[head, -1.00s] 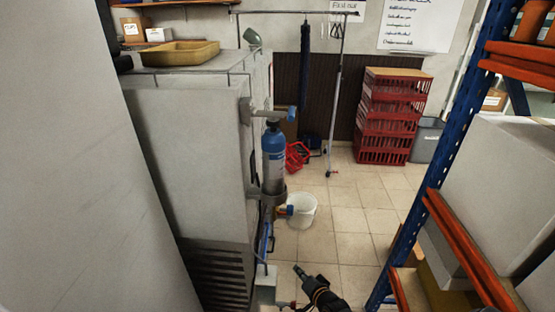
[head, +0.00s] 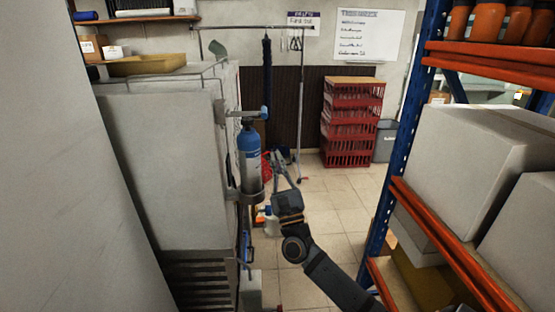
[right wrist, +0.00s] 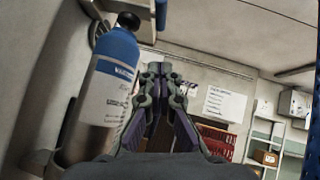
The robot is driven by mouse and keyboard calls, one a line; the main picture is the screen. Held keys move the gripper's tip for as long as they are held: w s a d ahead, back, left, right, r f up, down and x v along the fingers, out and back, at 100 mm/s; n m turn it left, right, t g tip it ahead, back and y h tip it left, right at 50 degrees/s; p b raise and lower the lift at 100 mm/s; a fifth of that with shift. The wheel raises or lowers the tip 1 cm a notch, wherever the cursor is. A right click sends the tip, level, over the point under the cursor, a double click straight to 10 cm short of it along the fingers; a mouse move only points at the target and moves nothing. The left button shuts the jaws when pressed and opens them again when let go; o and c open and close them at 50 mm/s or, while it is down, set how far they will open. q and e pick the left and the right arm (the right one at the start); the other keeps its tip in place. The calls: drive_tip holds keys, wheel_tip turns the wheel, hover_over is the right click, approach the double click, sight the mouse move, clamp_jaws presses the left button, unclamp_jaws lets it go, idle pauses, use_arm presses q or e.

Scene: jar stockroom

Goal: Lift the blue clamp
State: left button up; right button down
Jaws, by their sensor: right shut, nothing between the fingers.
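The blue clamp (head: 264,112) is the blue end of a short bar that sticks out from the grey cabinet above the gas cylinder (head: 249,150). In the right wrist view the blue end (right wrist: 162,14) shows at the top, above my fingers. The cylinder, blue on top and grey below, stands upright in a ring holder; it also fills the left of the right wrist view (right wrist: 116,70). My right gripper (head: 283,168) is shut and empty, to the right of the cylinder and lower than the clamp. The right wrist view shows its fingertips together (right wrist: 160,70). My left gripper is out of view.
The grey cabinet (head: 165,150) stands at left with a tan tray (head: 150,65) on top. A blue and orange rack (head: 405,140) with boxes stands at right. Red crates (head: 350,125) are stacked at the back. Tiled floor (head: 340,200) between is free.

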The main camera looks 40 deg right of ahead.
sight(247, 113)
drive_tip(key=w+r+p, duration=0.4)
drive_tip(key=r, duration=0.4)
drive_tip(key=shift+w+d, duration=0.15)
drive_tip(key=shift+w, duration=0.2)
drive_tip(key=shift+w, duration=0.1)
